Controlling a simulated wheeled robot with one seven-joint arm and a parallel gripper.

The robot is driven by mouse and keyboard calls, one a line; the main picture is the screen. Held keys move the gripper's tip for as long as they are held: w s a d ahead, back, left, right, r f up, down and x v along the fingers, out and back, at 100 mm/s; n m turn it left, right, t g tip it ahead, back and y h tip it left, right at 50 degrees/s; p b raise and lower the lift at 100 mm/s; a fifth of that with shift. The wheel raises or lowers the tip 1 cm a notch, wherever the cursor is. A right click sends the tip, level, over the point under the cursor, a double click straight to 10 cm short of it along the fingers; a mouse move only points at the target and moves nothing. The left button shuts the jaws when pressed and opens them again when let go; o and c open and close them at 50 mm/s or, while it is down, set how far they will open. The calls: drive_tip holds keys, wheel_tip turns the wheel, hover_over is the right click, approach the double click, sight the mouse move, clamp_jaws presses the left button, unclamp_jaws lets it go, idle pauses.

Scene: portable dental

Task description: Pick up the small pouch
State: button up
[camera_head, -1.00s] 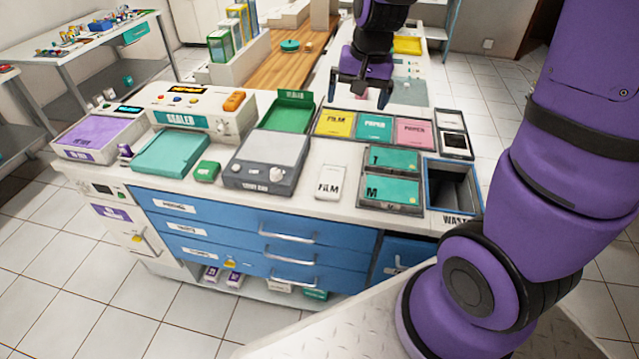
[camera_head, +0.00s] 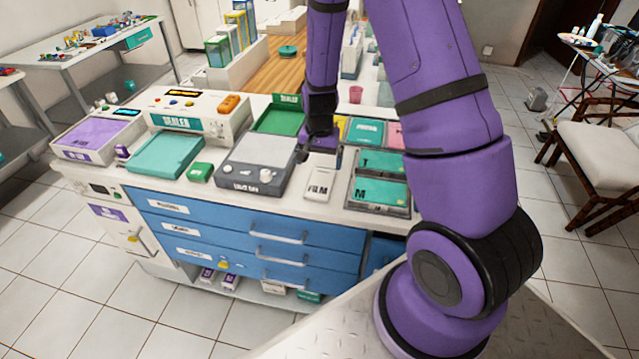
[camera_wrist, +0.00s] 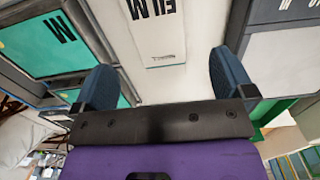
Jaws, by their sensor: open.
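No item carries a readable "small pouch" label, so I cannot tell for sure which one it is. Flat teal packets marked T (camera_head: 383,162) and M (camera_head: 382,192) lie in a two-part dark tray; M also shows at the left of the wrist view (camera_wrist: 45,42). My gripper (camera_head: 318,156) is above the counter, behind the white FILM item (camera_head: 319,184). In the wrist view my open gripper (camera_wrist: 168,82) has nothing between its fingers. The white FILM item (camera_wrist: 155,40) lies beyond the fingertips, apart from them.
A green tray (camera_head: 278,119), a teal tray (camera_head: 165,155) and a small green box (camera_head: 200,172) are on the counter. A teal packet (camera_head: 365,131) and pink packet (camera_head: 395,136) lie behind, partly covered by my arm.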

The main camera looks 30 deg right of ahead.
sight(320, 182)
drive_tip(key=shift+s+f, duration=0.15)
drive_tip(key=shift+f, duration=3.55)
drive_tip(key=c, duration=1)
